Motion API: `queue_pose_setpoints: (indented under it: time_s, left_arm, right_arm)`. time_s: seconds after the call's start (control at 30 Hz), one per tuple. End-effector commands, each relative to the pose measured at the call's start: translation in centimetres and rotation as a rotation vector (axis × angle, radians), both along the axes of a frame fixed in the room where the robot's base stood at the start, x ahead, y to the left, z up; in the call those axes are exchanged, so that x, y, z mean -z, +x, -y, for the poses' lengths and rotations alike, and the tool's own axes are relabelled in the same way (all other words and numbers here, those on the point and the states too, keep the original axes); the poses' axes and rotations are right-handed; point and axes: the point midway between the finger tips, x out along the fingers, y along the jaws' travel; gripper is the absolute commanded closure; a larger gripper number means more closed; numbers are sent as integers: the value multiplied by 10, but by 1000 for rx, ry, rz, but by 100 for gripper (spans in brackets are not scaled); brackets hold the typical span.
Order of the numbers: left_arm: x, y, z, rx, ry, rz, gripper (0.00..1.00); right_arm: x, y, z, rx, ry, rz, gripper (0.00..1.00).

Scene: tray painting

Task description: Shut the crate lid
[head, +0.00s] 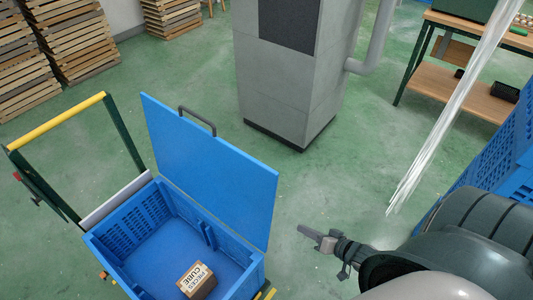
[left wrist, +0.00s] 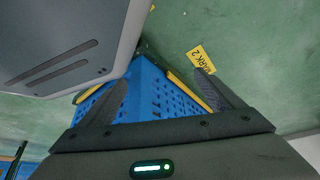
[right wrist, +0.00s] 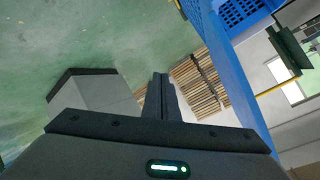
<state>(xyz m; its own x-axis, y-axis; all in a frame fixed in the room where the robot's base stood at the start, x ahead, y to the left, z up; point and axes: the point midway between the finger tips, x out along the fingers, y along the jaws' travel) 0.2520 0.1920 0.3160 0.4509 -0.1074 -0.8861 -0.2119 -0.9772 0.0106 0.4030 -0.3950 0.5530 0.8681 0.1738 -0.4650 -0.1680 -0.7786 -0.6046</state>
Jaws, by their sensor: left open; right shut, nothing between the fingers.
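The blue crate (head: 105,251) sits on a cart at the lower left of the head view. Its blue lid (head: 205,160) stands up, tilted open, with a dark handle (head: 197,120) on it. A brown box with printed words (head: 196,281) lies inside. My right gripper (head: 308,232) is shut and empty, apart from the lid and to its right.
The cart has a yellow-topped handle (head: 57,121) at the left. A grey column (head: 290,75) stands behind the lid. More blue crates (head: 497,155) stand at the right edge, and a wooden-topped workbench (head: 460,90) is behind them. Green floor (head: 345,170) is free between.

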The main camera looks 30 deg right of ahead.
Motion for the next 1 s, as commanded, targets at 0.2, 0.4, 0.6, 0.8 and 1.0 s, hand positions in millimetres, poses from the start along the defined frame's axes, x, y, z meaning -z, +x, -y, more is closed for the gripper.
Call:
queue_pose_setpoints:
  time_s: [0.2,0.4,0.6,0.8,1.0]
  left_arm:
    - [-2,-10,0,4,0,-2,13]
    - [-2,-20,-1,8,0,-3,13]
    - [-2,-27,-1,11,-1,-3,13]
    - [-1,-30,-2,12,-1,-3,13]
    - [-1,-30,-2,12,-1,-3,13]
  right_arm:
    - [-117,30,24,6,334,120,100]
    - [-217,44,22,-45,667,150,100]
    - [-285,47,12,-104,922,118,100]
    - [-312,47,7,-131,1032,90,100]
    - [-314,47,6,-133,1043,88,100]
